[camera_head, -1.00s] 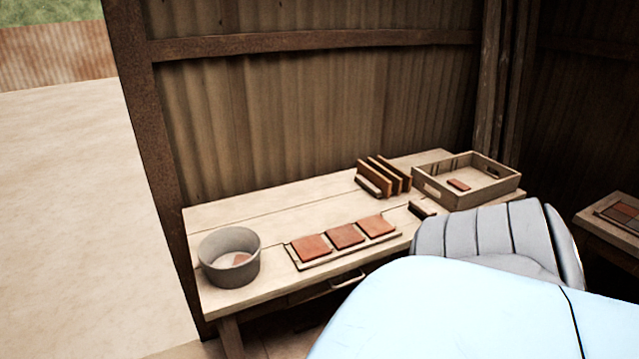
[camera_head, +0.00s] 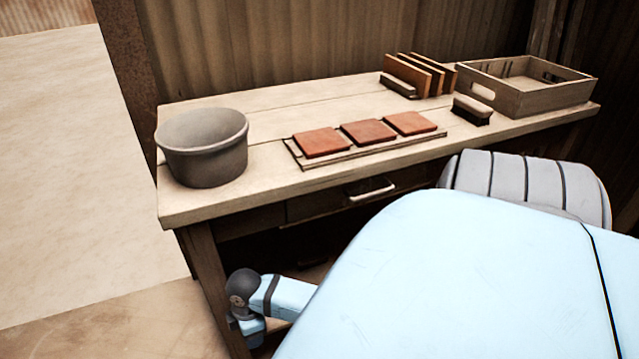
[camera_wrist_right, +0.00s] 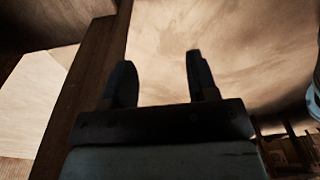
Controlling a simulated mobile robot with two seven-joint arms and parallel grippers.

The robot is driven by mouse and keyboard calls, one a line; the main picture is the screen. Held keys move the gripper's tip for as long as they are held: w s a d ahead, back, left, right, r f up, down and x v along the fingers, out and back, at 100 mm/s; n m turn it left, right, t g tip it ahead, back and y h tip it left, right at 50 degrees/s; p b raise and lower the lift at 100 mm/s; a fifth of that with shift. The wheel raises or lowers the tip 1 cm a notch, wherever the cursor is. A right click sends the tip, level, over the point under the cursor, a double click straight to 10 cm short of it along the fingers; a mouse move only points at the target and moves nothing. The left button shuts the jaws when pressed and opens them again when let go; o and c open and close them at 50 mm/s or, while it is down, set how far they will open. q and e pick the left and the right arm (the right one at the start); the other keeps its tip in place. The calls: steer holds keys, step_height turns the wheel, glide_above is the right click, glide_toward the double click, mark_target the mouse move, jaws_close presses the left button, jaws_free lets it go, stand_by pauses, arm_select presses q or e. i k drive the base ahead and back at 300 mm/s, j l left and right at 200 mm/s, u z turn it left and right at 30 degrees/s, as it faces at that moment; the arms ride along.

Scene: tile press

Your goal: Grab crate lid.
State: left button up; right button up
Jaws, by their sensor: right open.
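A wooden open-topped crate (camera_head: 540,98) with a handle slot in its side stands at the back right of the workbench in the head view. I cannot make out a crate lid in any view. My right gripper (camera_wrist_right: 158,64) is open and empty in the right wrist view, its two dark fingers apart in front of a pale, blurred surface. A part of my arm shows low beside the bench's front left leg in the head view. My left gripper is not in view.
The bench (camera_head: 205,205) also holds a grey bucket (camera_head: 205,155), a board (camera_head: 375,150) with three red tiles, a rack of upright boards (camera_head: 420,75) and a brush (camera_head: 472,110). A drawer handle (camera_head: 370,190) sticks out in front. Floor is clear at left.

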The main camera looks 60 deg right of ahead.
mark_target(308, 261)
steer(key=i+l, duration=0.1)
steer(key=l, duration=1.65)
